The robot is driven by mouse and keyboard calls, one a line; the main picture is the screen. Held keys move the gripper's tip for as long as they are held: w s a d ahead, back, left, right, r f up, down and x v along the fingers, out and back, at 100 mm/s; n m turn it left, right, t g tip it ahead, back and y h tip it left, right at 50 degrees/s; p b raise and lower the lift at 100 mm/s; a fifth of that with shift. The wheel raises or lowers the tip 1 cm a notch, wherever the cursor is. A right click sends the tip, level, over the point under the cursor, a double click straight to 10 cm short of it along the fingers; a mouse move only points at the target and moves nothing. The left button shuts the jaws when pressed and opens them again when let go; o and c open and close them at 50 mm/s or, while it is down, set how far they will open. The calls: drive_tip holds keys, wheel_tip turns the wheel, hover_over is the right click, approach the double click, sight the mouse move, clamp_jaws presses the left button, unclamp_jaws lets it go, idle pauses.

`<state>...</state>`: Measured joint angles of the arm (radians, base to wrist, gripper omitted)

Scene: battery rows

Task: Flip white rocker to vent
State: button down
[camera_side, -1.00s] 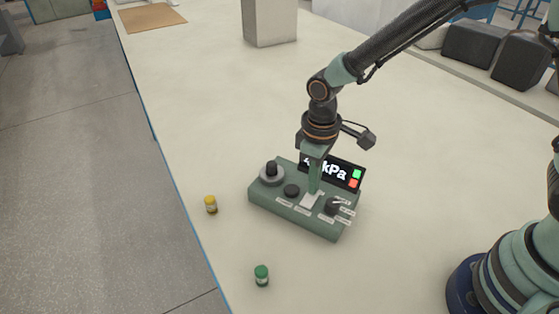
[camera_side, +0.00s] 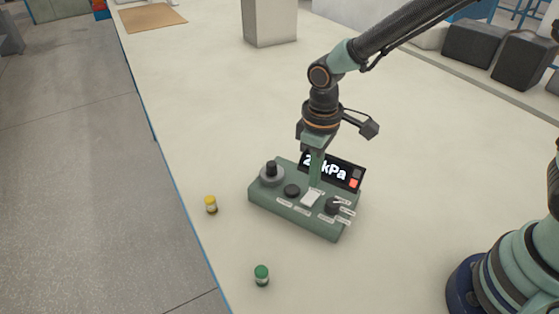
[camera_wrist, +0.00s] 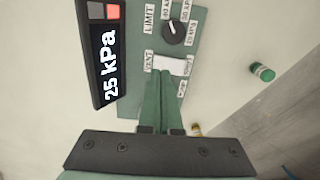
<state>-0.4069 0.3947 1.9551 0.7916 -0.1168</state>
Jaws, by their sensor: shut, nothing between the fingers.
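The white rocker (camera_side: 311,199) sits on the green control box (camera_side: 270,205), among printed labels. In the wrist view the rocker (camera_wrist: 172,63) is a pale rectangle with a VENT label (camera_wrist: 149,62) at its left end; the label at its right end is hard to read. My gripper (camera_side: 315,187) points down, shut and empty, with its tips right at the rocker. In the wrist view my gripper tips (camera_wrist: 164,76) overlap the rocker's lower edge, towards the VENT side; contact cannot be told. The black display (camera_wrist: 109,60) reads 25 kPa, with its red light lit and the other light grey.
A black selector knob (camera_wrist: 173,31) stands beside the rocker. A yellow-capped vial (camera_side: 211,204) and a green-capped vial (camera_side: 262,275) stand near the table edge.

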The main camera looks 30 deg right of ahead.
sight(314, 194)
wheel_tip(314, 194, up, 4)
drive_tip(key=shift+r, duration=0.1)
idle(0.4)
drive_tip(key=s+d+r+m+t, duration=0.2)
drive_tip(key=s+d+r+m, duration=0.1)
drive_tip(key=d+r, duration=0.3)
drive_tip(key=s+d+r+m+t, duration=0.3)
drive_tip(key=d+r, duration=0.3)
drive_tip(key=d, duration=0.3)
drive_tip(key=shift+s+d+r+t, duration=0.2)
drive_tip(key=shift+s+d+t, duration=0.1)
drive_tip(key=shift+s, duration=0.5)
